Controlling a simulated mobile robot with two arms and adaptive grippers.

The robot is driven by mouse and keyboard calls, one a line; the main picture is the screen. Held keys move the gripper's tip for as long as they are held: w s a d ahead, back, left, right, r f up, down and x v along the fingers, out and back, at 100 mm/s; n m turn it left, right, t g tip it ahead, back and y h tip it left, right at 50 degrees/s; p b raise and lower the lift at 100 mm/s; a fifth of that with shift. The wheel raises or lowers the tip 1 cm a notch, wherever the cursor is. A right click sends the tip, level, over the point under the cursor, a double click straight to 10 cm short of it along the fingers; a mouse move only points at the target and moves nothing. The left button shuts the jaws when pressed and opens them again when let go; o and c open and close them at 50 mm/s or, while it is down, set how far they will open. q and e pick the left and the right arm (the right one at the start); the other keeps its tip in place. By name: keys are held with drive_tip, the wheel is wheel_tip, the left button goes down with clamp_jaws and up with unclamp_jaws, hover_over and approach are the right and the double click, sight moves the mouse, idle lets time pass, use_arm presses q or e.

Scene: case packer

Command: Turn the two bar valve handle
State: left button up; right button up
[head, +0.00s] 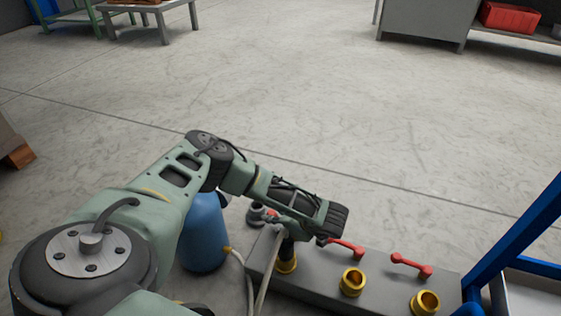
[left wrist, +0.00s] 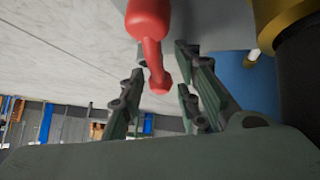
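A grey manifold box (head: 380,290) at the lower right of the head view carries brass ports and red bar valve handles. One red handle (head: 346,248) is just right of my left wrist, and another red handle (head: 412,265) is farther right. My left arm reaches over the box's left end, and its fingers are hard to make out there. In the left wrist view, my left gripper (left wrist: 161,62) is open, with a finger on each side of a red handle (left wrist: 152,45). A gap shows beside the handle's end. My right gripper is in neither view.
A blue cylinder (head: 203,235) stands left of the box, with pale hoses beside it. Brass ports (head: 352,282) line the box's front. A blue frame (head: 520,240) rises at right. The floor behind the box is clear.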

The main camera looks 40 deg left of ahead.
use_arm(q)
drive_tip(key=shift+d, duration=0.1)
drive_tip(key=shift+w+d+r, duration=0.1)
drive_tip(key=shift+d, duration=0.05)
drive_tip(key=v, duration=1.1)
drive_tip(key=shift+d+r, duration=0.2)
drive_tip(key=shift+r, duration=0.05)
